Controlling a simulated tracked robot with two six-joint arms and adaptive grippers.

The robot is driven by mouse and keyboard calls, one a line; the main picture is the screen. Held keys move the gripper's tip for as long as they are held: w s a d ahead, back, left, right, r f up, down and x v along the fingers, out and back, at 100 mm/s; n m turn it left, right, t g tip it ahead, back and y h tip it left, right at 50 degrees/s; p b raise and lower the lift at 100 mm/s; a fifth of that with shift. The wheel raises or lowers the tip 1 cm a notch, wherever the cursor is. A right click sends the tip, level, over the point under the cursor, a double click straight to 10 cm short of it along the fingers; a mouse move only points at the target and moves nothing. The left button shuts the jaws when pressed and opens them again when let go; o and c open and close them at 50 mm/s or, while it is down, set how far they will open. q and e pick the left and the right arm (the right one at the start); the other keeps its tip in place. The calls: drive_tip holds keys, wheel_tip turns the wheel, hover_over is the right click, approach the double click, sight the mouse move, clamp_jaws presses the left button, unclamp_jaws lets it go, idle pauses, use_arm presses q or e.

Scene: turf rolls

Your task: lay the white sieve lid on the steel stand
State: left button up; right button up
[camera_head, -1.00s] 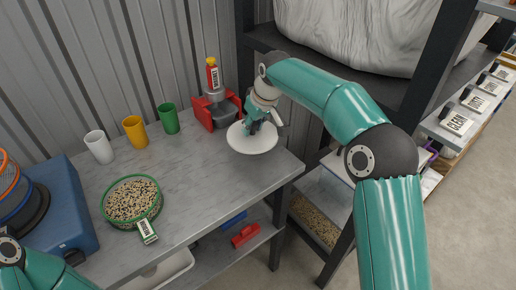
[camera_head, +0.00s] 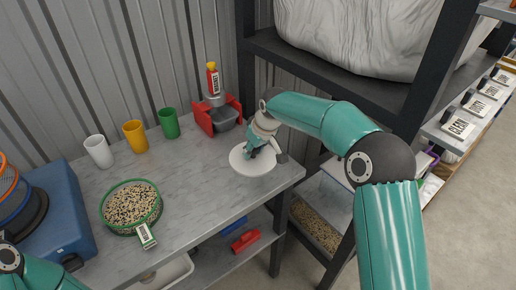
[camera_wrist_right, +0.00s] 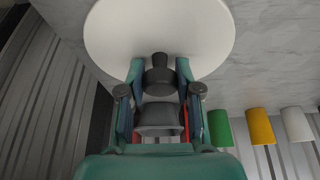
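The white sieve lid (camera_head: 240,160) is a round white disc at the right end of the grey bench top. It also fills the top of the right wrist view (camera_wrist_right: 100,35), with a dark knob (camera_wrist_right: 160,80) at its near side. My right gripper (camera_head: 262,148) is over the lid from above, its fingers closed on both sides of the knob. Whether the lid touches the bench or hangs just above it, I cannot tell. I cannot make out a steel stand for certain. Only part of my left arm shows at the lower left; its gripper is out of sight.
A red and grey holder (camera_head: 205,118) with a red bottle (camera_head: 213,80) stands behind the lid. Green (camera_head: 169,123), yellow (camera_head: 135,136) and white (camera_head: 99,151) cups line the back. A green-rimmed sieve of seeds (camera_head: 131,205) and a blue box (camera_head: 62,215) stand left. The bench middle is clear.

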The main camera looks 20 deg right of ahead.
drive_tip(key=o, duration=0.3)
drive_tip(key=shift+o, duration=0.2)
drive_tip(key=shift+r, duration=0.1)
drive_tip(key=v, duration=1.2)
drive_tip(key=shift+s, duration=0.1)
